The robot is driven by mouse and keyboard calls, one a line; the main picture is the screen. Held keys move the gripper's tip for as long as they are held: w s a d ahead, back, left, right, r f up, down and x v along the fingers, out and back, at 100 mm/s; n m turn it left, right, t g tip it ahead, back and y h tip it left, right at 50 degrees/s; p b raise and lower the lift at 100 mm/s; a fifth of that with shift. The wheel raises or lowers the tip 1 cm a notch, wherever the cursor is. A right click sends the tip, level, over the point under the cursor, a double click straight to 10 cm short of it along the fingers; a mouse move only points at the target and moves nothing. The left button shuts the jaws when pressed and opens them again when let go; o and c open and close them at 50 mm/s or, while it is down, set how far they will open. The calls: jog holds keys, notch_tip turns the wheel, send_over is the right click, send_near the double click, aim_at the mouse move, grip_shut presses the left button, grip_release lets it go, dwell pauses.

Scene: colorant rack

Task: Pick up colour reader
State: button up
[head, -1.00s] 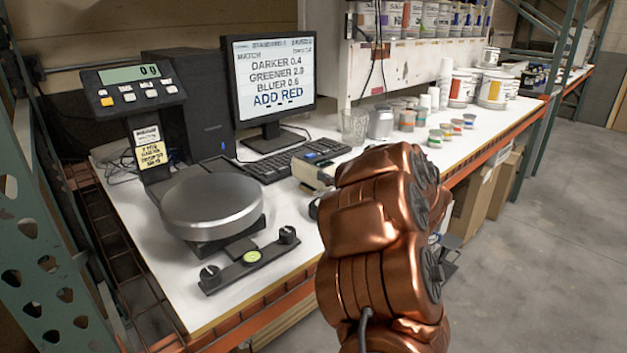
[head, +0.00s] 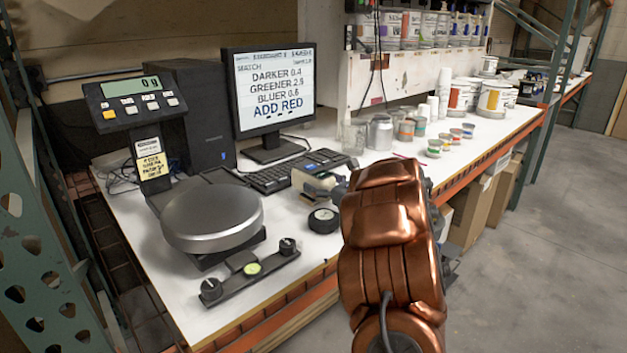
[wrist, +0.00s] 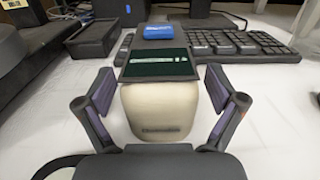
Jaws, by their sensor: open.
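The colour reader (wrist: 160,108) is a rounded beige device with a dark screen and a blue part at its far end. It stands on the white bench in front of the keyboard. In the head view the reader (head: 314,185) shows just left of my copper arm, which hides part of it. My gripper (wrist: 158,112) is open in the wrist view, with one dark finger on each side of the reader's near end. Gaps show between both fingers and the body. In the head view my gripper is hidden behind my arm.
A black keyboard (head: 275,176) lies behind the reader. A small round black item (head: 323,221) is close by. A scale with a round pan (head: 211,216) and a knobbed bar (head: 250,270) stand to the left. Small pots (head: 434,148) and cans line the bench at the right.

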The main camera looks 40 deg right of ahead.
aim_at(318, 172)
jog(key=shift+w, duration=0.6)
jog(key=c, duration=1.7)
jog(key=shift+r, duration=0.1)
jog(key=shift+c, duration=0.3)
jog(key=shift+s+r+b, duration=0.1)
jog(key=shift+r+b, duration=0.4)
jog(key=shift+r, duration=1.2)
jog(key=s+a+b, duration=0.1)
jog(key=s+a, duration=0.1)
jog(key=s, duration=0.1)
jog(key=s+a, duration=0.3)
jog(key=s, duration=0.1)
jog(key=s+a+r+b, duration=0.1)
jog(key=s+a, duration=0.2)
jog(key=s, duration=0.1)
jog(key=shift+b, duration=0.35)
jog(key=shift+s+a+r, duration=0.2)
jog(key=shift+s+a, duration=0.5)
jog(key=shift+s, duration=0.15)
grip_shut()
